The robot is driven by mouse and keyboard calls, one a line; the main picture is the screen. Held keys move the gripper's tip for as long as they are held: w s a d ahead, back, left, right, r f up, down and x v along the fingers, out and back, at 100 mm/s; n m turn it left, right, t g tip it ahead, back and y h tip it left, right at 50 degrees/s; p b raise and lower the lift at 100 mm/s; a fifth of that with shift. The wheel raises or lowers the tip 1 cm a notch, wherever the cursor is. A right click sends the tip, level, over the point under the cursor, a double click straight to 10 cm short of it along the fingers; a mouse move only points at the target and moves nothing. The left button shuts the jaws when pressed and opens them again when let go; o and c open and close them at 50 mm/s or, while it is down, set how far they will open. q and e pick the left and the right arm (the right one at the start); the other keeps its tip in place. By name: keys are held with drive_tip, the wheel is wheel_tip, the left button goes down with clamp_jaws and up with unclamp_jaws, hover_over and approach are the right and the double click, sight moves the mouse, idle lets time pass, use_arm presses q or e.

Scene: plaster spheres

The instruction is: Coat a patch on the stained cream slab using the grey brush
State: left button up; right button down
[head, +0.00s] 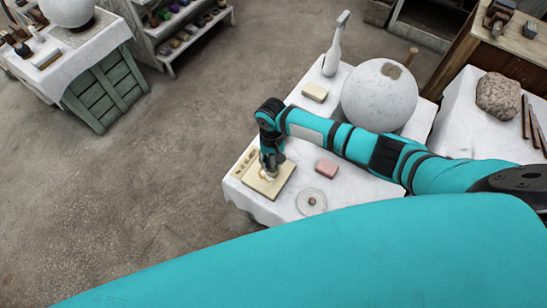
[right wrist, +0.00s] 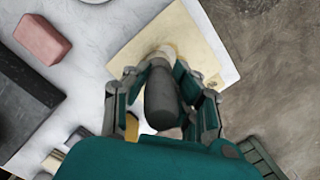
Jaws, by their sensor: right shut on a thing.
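The cream slab (head: 284,176) lies flat near the left corner of the white-covered table. It shows under the brush in the right wrist view (right wrist: 136,42), with a small brownish mark near its right corner. My right gripper (head: 269,163) is over the slab, pointing down. It is shut on the grey brush (right wrist: 162,98), whose dark grey body sits between the fingers. The pale bristle end (right wrist: 166,51) is at or just above the slab; contact is not clear. My left gripper is not in view.
A pink block (head: 327,168) and a round pale disc (head: 311,201) lie right of the slab. A large plaster sphere (head: 380,95), a cream block (head: 315,92) and a white upright tool (head: 332,58) stand behind. Open floor lies left of the table.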

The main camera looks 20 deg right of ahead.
drive_tip(key=shift+s+a+p, duration=0.2)
drive_tip(key=shift+a+p, duration=0.05)
drive_tip(key=shift+p, duration=0.05)
drive_tip(key=shift+f, duration=0.1)
drive_tip(key=shift+w+d, duration=0.5)
drive_tip(key=shift+d, duration=0.1)
drive_tip(key=shift+w+d, duration=0.45)
drive_tip(key=shift+d, duration=0.15)
drive_tip(key=shift+s+a+p, duration=0.35)
drive_tip(key=shift+a+p, duration=0.1)
drive_tip(key=shift+s+a+p, duration=0.6)
drive_tip(key=shift+a+p, duration=0.05)
drive_tip(key=shift+a, duration=0.05)
drive_tip(key=shift+w+d, duration=0.95)
drive_tip(key=shift+d, duration=0.2)
